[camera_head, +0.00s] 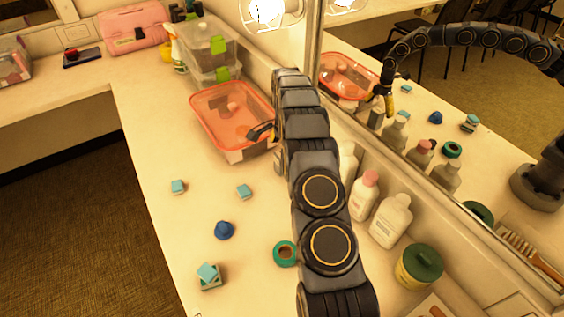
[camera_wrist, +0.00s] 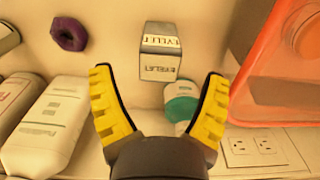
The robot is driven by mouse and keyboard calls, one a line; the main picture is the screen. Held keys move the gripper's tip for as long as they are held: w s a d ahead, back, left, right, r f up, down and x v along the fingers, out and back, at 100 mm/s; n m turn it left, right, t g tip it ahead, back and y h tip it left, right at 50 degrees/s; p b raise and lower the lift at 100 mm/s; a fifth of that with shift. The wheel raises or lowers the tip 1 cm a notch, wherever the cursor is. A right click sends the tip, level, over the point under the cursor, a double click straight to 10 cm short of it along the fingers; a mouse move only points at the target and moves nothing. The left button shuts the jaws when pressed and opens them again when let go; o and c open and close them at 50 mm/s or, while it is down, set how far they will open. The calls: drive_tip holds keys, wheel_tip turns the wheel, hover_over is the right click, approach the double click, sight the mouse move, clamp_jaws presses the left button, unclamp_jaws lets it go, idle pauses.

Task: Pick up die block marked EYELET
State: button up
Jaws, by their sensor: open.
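The die block marked EYELET (camera_wrist: 160,52) shows in the wrist view as a pale block with dark lettering on two faces. It stands just beyond my gripper (camera_wrist: 158,76), roughly centred between the two yellow-padded fingers. The fingers are spread wide and neither visibly touches the block. In the head view my arm covers the place where the block stands, and I cannot make it out directly. The mirror there shows a reflection of my gripper pointing down.
The orange-red bin (camera_wrist: 290,60) is close on the right. A teal-capped bottle (camera_wrist: 182,102) stands near the right finger. White bottles (camera_wrist: 45,125) and a purple ring (camera_wrist: 69,33) are on the left. The mirror (camera_head: 440,130) runs along the counter. Small blue blocks (camera_head: 244,191) lie left of my arm.

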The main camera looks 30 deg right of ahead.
sight(282, 163)
drive_tip(key=f, duration=0.5)
drive_tip(key=shift+a+f, duration=0.2)
drive_tip(key=c, duration=1.2)
